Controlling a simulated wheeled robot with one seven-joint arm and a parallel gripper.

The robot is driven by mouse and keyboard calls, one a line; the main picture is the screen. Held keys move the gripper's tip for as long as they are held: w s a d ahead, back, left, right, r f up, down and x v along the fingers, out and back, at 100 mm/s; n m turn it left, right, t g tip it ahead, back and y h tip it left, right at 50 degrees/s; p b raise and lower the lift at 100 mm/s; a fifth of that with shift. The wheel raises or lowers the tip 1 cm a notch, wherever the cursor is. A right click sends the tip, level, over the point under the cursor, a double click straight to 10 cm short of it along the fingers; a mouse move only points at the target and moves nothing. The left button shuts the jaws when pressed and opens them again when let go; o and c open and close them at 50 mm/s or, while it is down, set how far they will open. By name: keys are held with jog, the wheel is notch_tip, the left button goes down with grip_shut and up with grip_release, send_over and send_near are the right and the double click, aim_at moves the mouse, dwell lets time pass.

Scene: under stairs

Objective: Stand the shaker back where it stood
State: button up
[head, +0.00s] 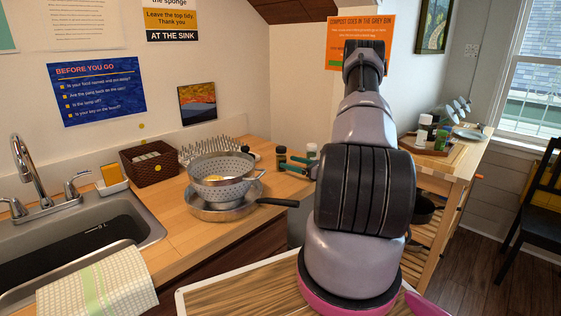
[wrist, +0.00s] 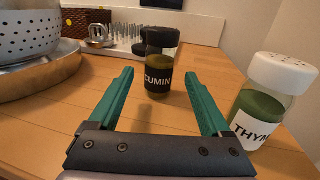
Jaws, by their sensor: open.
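A cumin shaker (wrist: 160,62), a clear jar with dark contents, a black lid and a black CUMIN label, stands upright on the wooden counter. In the head view it appears to be the dark-lidded jar (head: 281,156) by my gripper (head: 291,164). In the wrist view my gripper (wrist: 158,82) is open, its green fingers pointing at the cumin shaker from either side. Whether the shaker is between the tips or just beyond them is hard to tell. A thyme shaker (wrist: 263,100) with a white perforated lid stands to the right, outside the right finger.
A grey colander (head: 222,176) sits in a pan (head: 225,208) left of my gripper. A spiked rack (head: 212,148) and brown basket (head: 150,164) stand behind. The sink (head: 80,240) is at far left. Bare counter (wrist: 90,100) lies around the shakers.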

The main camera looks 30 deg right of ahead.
jog(key=shift+v, duration=1.9)
